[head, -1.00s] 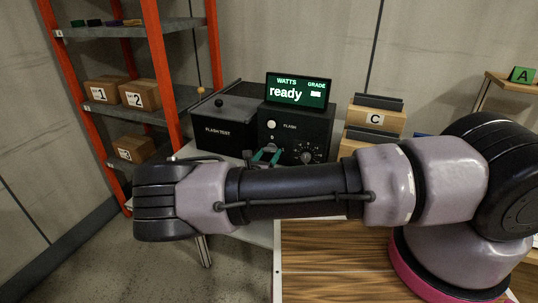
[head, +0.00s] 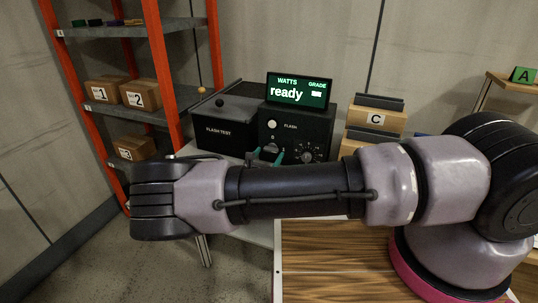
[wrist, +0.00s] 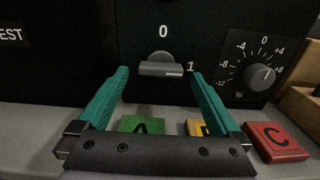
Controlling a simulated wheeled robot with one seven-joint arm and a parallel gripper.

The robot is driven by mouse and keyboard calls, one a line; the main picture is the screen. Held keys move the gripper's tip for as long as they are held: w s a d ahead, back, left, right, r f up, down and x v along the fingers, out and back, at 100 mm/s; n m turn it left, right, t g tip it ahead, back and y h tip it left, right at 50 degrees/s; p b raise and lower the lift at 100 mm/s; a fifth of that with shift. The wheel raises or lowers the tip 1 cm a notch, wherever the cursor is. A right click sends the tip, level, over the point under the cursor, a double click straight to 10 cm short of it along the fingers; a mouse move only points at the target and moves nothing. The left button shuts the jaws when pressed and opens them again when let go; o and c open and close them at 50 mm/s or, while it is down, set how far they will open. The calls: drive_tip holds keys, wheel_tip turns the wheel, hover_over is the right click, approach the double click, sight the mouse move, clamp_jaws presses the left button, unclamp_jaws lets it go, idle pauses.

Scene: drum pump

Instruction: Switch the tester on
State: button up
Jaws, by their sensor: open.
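The tester (head: 318,128) is a black box with a lit green display (head: 297,90) reading "ready" under WATTS and GRADE. In the wrist view, its grey rotary switch (wrist: 160,66) lies horizontal, with its white mark at the right end towards "1"; "0" is printed above. My gripper (wrist: 160,74) is open, with its teal fingers on either side of the switch in the picture. I cannot tell whether they touch it. In the head view, my gripper (head: 267,156) is at the tester's lower front, partly hidden by my arm.
A black FLASH TEST box (head: 228,124) stands left of the tester. A percent dial (wrist: 262,76) is right of the switch. Green A (wrist: 141,125), yellow (wrist: 197,128) and red C (wrist: 273,141) blocks lie below the panel. An orange shelf (head: 170,80) is at left.

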drive_tip(key=v, duration=0.9)
drive_tip(key=shift+s, duration=0.35)
drive_tip(key=shift+a, duration=0.1)
drive_tip(key=s+d+r+m+g, duration=0.2)
drive_tip(key=d+r+m+g, duration=1.4)
drive_tip(key=d+r+m, duration=0.5)
drive_tip(key=s+d+r+m+t+y, duration=0.3)
drive_tip(key=s+r+m, duration=0.4)
drive_tip(key=r, duration=0.5)
drive_tip(key=s+d+r+m+t+y, duration=0.3)
drive_tip(key=s+d+r+m+y, duration=0.2)
drive_tip(key=r, duration=0.8)
drive_tip(key=s+d+m, duration=0.1)
drive_tip(key=s+m, duration=0.2)
drive_tip(key=shift+d, duration=0.2)
